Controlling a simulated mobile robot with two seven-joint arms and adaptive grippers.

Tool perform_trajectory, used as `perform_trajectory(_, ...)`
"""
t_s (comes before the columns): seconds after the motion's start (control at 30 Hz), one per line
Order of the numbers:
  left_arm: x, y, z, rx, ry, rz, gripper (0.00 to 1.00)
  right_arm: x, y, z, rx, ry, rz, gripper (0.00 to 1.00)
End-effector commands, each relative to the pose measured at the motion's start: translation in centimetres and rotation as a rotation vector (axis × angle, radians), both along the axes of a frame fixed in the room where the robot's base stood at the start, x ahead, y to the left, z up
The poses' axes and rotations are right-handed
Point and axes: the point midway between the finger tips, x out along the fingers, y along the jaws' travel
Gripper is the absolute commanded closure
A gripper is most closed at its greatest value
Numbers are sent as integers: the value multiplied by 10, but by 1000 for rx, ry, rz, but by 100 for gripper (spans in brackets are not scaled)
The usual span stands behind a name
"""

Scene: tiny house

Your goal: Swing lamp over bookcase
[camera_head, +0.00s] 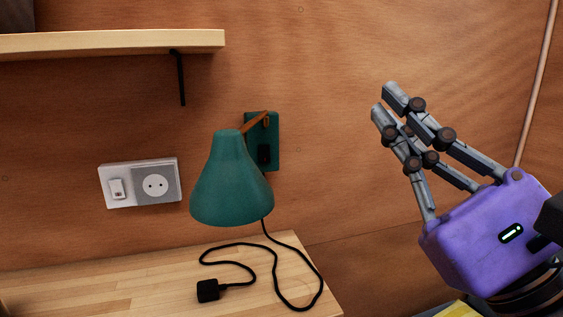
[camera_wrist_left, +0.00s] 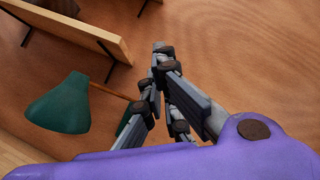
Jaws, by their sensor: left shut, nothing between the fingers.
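A green lamp (camera_head: 231,183) hangs from a brown arm (camera_head: 255,122) on a green wall bracket (camera_head: 264,155). Its shade faces down over a light wooden top (camera_head: 130,287); I cannot tell whether that top is the bookcase's. The lamp also shows at the left of the left wrist view (camera_wrist_left: 60,105). My left gripper (camera_head: 385,104) is to the right of the lamp, clear of it, with its fingers pointing up and left. Its fingers are together and empty, and they also show in the left wrist view (camera_wrist_left: 158,70). My right gripper is out of view.
A black cord (camera_head: 318,270) runs from the lamp to a plug (camera_head: 208,290) lying on the wooden top. A wall shelf (camera_head: 120,42) with a black bracket (camera_head: 181,80) juts out at upper left. A socket plate (camera_head: 140,182) is left of the shade. Bare wall lies between lamp and gripper.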

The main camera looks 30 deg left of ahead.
Motion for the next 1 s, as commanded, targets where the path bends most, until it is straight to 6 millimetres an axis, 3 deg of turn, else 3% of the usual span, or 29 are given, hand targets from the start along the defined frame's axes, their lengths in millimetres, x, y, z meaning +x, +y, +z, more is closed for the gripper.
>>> perform_trajectory(0.1,-6,15,-25,-345,-203,-168,100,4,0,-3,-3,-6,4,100)
perform_trajectory(0.3,-5,22,-63,-662,-385,-269,100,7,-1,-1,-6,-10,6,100)
perform_trajectory(0.57,2,41,-66,-713,-418,-277,100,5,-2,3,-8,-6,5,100)
perform_trajectory(1.0,32,123,-51,-707,-418,-276,100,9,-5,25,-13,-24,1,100)
